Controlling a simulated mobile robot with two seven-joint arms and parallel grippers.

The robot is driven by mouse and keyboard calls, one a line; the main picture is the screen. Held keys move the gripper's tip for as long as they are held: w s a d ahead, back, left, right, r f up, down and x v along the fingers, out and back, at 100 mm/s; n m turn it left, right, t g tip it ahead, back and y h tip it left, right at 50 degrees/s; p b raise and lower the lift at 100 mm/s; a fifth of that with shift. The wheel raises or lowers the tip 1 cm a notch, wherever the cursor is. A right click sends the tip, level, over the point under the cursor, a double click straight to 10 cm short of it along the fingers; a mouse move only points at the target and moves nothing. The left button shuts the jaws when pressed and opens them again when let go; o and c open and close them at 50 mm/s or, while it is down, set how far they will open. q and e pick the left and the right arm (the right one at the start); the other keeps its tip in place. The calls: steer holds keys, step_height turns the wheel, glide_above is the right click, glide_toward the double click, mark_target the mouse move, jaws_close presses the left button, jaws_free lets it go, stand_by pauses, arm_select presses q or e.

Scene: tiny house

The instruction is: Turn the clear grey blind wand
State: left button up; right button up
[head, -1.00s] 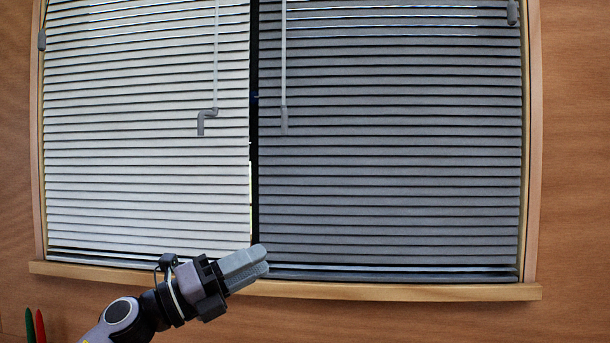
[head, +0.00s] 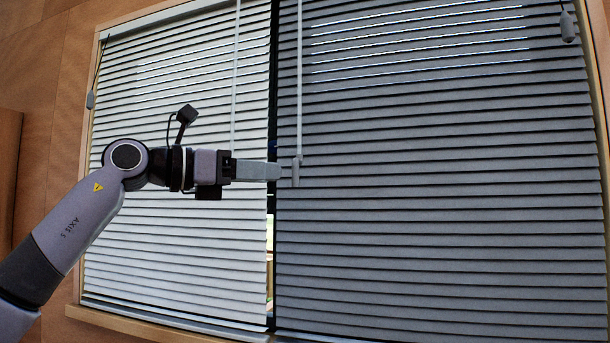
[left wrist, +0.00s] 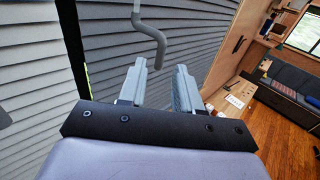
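Two thin wands hang in the head view, a left one (head: 235,80) over the white blind and a right one (head: 299,80) over the dark grey blind. The right wand ends in a grey handle (head: 295,172). My left gripper (head: 279,171) points right, with its tips close to this handle. In the left wrist view its two fingers (left wrist: 161,68) are apart, and a bent grey handle (left wrist: 154,36) hangs just ahead, its lower end near the gap between them. Nothing is visibly held. The left wand's lower end is hidden by my gripper in the head view.
The white blind (head: 130,230) and grey blind (head: 430,230) fill a wooden window frame with a sill (head: 150,325) below. Small grey cord pulls hang at the left (head: 91,100) and right (head: 568,27). A sofa (left wrist: 280,75) stands off to the right in the wrist view.

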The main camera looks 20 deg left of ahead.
mark_target(296, 175)
arm_select(q)
steer(key=p+x, duration=0.2)
steer(key=x, duration=0.4)
steer(key=shift+w+d+f, duration=0.1)
steer(key=shift+w+d, duration=0.05)
steer(key=shift+d, duration=0.1)
jaws_close()
